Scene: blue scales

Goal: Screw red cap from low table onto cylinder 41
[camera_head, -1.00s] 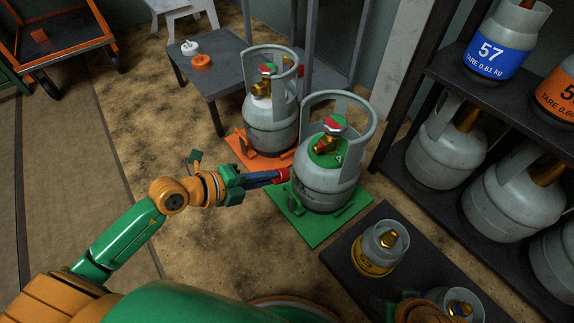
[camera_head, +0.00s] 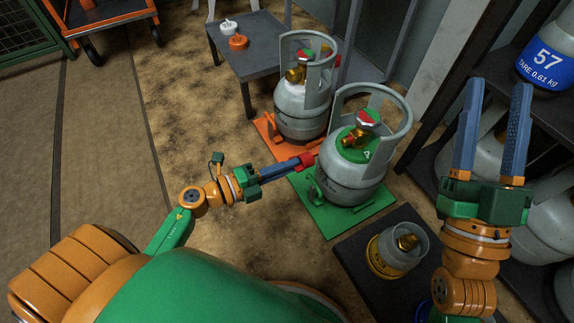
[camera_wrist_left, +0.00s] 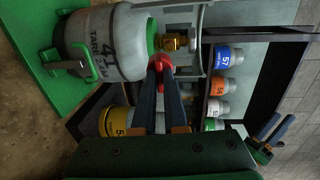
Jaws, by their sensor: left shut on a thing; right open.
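My left gripper (camera_head: 298,163) is shut on the small red cap (camera_head: 306,160), at the cylinder's left side in the head view. In the left wrist view the cap (camera_wrist_left: 159,66) appears just below the brass valve (camera_wrist_left: 176,42); I cannot tell whether they touch. My right gripper (camera_head: 494,90) is open, empty and raised at the right.
Another grey cylinder (camera_head: 300,105) stands on an orange scale (camera_head: 270,132) behind. The low table (camera_head: 258,62) holds a white and an orange item. A small yellow-banded cylinder (camera_head: 385,262) stands on a dark platform (camera_head: 352,248). Shelves of cylinders line the right.

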